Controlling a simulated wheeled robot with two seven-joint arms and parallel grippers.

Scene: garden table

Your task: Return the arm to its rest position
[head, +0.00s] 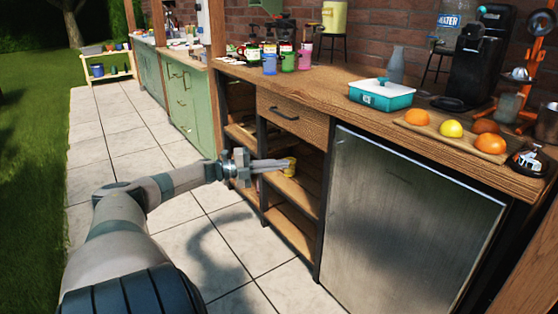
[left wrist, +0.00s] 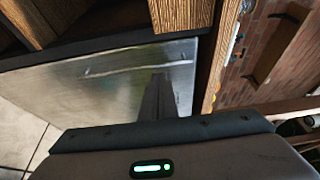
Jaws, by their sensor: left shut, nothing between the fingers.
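My left arm comes in from the lower left of the head view. Its gripper (head: 272,165) is shut and empty, its fingers pointing right in front of the open wooden shelves (head: 292,196) below the counter. My right gripper is in neither view.
The wooden counter (head: 330,84) holds a teal box (head: 381,95), a board with fruit (head: 455,135), a black coffee machine (head: 480,60) and several colored cups. The metal fridge front (head: 400,220) stands right of the shelves. Green cabinets (head: 185,100) stand farther back. The tiled floor (head: 110,150) at left is clear.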

